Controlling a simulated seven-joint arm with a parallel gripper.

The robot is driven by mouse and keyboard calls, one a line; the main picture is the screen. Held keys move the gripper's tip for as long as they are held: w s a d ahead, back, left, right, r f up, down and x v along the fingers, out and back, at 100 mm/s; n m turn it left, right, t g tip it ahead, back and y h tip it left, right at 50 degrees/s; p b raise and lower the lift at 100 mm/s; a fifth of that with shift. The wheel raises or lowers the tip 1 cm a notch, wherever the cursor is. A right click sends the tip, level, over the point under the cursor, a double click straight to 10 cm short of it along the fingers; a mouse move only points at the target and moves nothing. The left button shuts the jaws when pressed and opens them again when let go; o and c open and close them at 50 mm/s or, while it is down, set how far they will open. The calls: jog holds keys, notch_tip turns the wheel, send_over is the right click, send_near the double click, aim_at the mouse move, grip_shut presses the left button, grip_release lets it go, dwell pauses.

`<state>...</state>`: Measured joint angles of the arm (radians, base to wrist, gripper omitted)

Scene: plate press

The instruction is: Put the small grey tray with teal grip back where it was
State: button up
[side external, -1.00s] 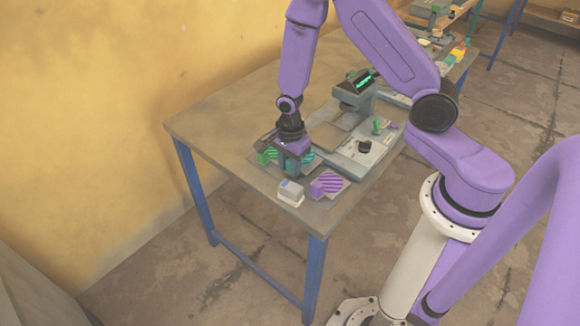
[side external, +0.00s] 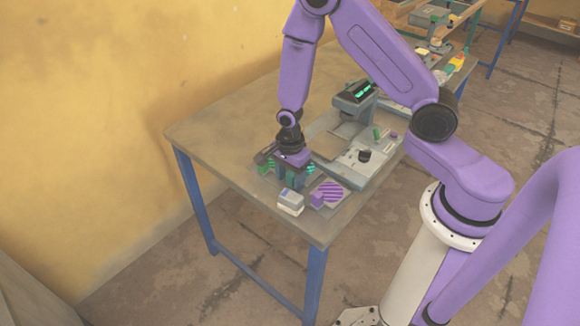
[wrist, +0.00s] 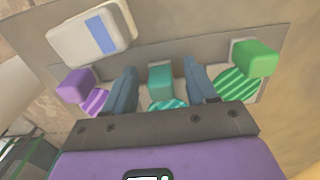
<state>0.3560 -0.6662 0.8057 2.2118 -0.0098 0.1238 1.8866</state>
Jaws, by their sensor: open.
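The small tray with the teal grip (wrist: 160,84) lies among the trays on the table, and teal stripes (wrist: 168,104) show on it in the wrist view. In the side view only a bit of its teal striping (side external: 310,168) shows beside my gripper (side external: 290,177). My gripper is low over this tray and open. In the wrist view its two fingers stand on either side of the teal grip, with gaps visible between grip and fingers. My gripper (wrist: 161,70) hides much of the tray.
A purple-gripped striped tray (side external: 331,190) and a green-gripped striped tray (wrist: 235,82) flank it closely. A white-grey box with a blue patch (side external: 291,202) stands by the front edge. A grey press (side external: 354,98) stands behind. The table's left part is clear.

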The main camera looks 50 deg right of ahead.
notch_tip(320, 180, up, 12)
dwell(0.6)
jog(key=s+r+n, duration=0.5)
jog(key=s+n, duration=0.7)
jog(key=n, duration=0.3)
jog(key=s+a+r+n, duration=0.1)
jog(key=s+r+n, duration=0.5)
jog(key=s+n, duration=0.5)
jog(key=n, duration=0.4)
jog(key=shift+s+n, duration=0.3)
jog(key=shift+s, duration=0.05)
jog(key=shift+a, duration=0.1)
